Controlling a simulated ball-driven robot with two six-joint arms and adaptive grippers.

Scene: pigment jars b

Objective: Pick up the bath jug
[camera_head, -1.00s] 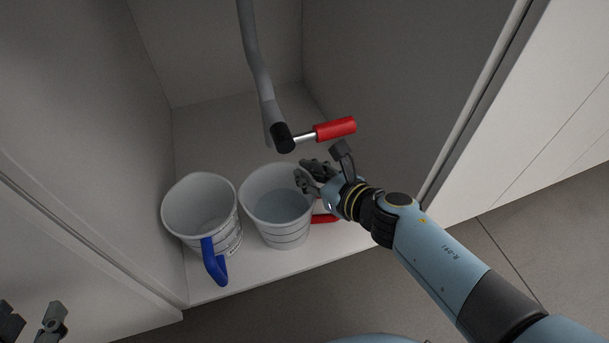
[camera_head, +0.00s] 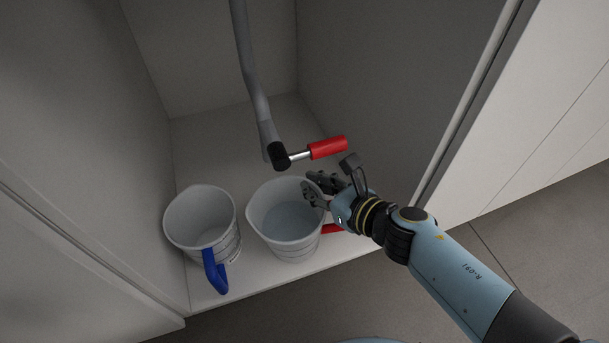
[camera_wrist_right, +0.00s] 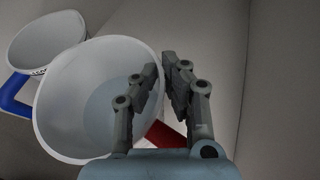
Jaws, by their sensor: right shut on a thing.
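A white jug with a red handle (camera_head: 291,247) stands near the shelf's front edge in the head view, with what looks like water inside. A similar white jug with a blue handle (camera_head: 186,232) is to its left. I cannot tell which is called the bath jug. My right gripper (camera_head: 311,188) is shut on the right rim of the red-handled jug. In the right wrist view my right gripper (camera_wrist_right: 162,70) has one finger inside and one outside the wall of the red-handled jug (camera_wrist_right: 62,100). Its base is hidden there. My left gripper is out of view.
A grey pipe (camera_head: 254,85) with a red valve lever (camera_head: 328,147) hangs down just behind the red-handled jug and my right gripper. Cabinet walls close in on the left and right (camera_head: 385,90). The shelf (camera_head: 215,140) is clear behind the jugs.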

